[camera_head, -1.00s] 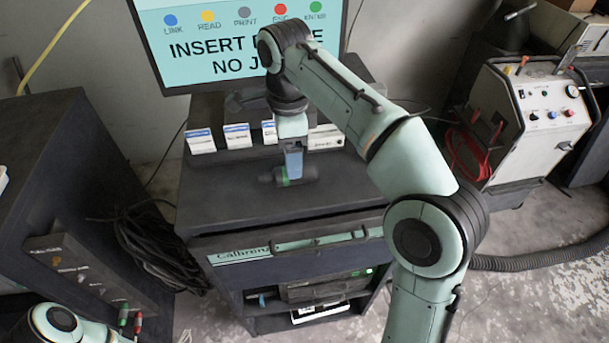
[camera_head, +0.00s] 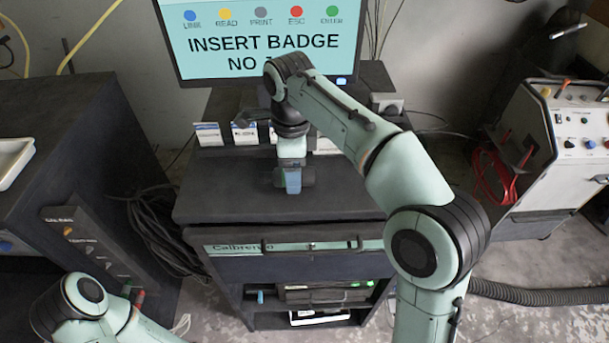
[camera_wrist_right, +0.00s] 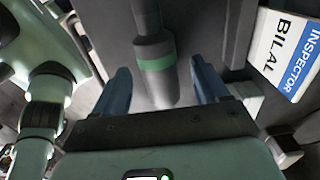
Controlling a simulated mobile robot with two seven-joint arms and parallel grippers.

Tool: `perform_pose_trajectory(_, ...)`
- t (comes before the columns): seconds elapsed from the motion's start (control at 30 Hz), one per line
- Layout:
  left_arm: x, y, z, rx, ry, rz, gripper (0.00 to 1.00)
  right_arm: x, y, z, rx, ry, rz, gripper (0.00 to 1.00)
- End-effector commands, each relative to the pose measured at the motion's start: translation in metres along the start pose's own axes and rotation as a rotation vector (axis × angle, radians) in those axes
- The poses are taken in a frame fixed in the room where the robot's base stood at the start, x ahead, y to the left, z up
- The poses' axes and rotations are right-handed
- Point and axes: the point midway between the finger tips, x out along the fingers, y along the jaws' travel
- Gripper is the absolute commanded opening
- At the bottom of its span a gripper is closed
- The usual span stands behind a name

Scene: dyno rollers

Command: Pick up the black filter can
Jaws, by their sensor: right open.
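A dark cylinder with a green band lies on the cart top. It is the only can-like thing I see, but I cannot be sure that it is the black filter can (camera_wrist_right: 155,62). In the head view it (camera_head: 308,177) is mostly hidden by my right gripper (camera_head: 293,187). In the right wrist view my right gripper (camera_wrist_right: 160,88) is open, with blue fingers on both sides of the cylinder's near end. Gaps show on both sides. A thinner dark rod runs on from its far end. My left arm shows at the lower left, but its gripper is out of view.
Name badges (camera_head: 243,133) stand in a row behind the cylinder; one (camera_wrist_right: 285,52) is close to the right finger in the wrist view. A monitor (camera_head: 262,42) stands behind them. The cart top (camera_head: 220,190) is clear at the left front. A white machine (camera_head: 560,135) stands at the right.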

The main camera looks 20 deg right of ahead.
Motion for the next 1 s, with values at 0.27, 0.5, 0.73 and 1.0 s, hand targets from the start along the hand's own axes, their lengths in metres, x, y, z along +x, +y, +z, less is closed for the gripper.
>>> perform_pose_trajectory(0.27, 0.0000, -0.0001, 0.0000, 0.000, 0.000, 0.000, 0.43, 0.0078, -0.0007, 0.0090, 0.001, 0.000, 0.001, 0.74)
perform_pose_trajectory(0.5, 0.0000, -0.0002, 0.0000, 0.000, 0.000, 0.000, 0.43, 0.0076, -0.0008, 0.0086, 0.001, 0.000, 0.000, 0.54)
perform_pose_trajectory(0.73, 0.0001, -0.0001, 0.0001, 0.000, 0.000, 0.000, 0.43, 0.0073, -0.0009, 0.0084, 0.001, 0.000, 0.000, 0.12)
perform_pose_trajectory(1.0, 0.0001, -0.0001, 0.0001, 0.000, 0.000, 0.000, 0.43, 0.0038, -0.0014, 0.0086, 0.002, -0.001, -0.002, 0.12)
